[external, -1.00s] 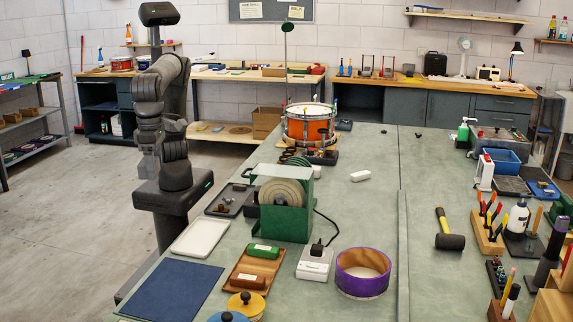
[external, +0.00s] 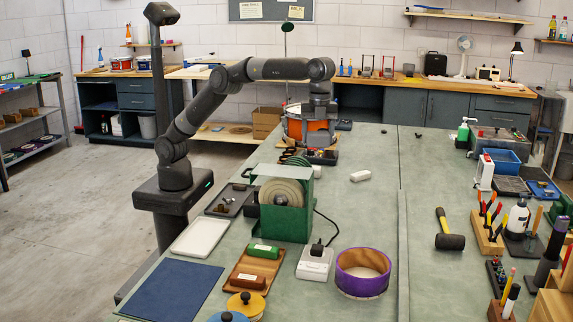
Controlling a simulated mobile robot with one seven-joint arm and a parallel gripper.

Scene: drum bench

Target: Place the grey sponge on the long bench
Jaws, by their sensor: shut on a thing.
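The long bench (external: 362,215) has a green-grey top and runs through the middle of the external view. My gripper (external: 320,146) points down over its far part, just right of the orange drum (external: 293,127). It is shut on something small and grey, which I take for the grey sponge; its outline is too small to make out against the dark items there. I cannot tell whether it touches the bench top.
A green machine with a pale wheel (external: 290,212) stands nearer on the bench. A white block (external: 360,175) lies right of it. The bench middle right of the white block is clear.

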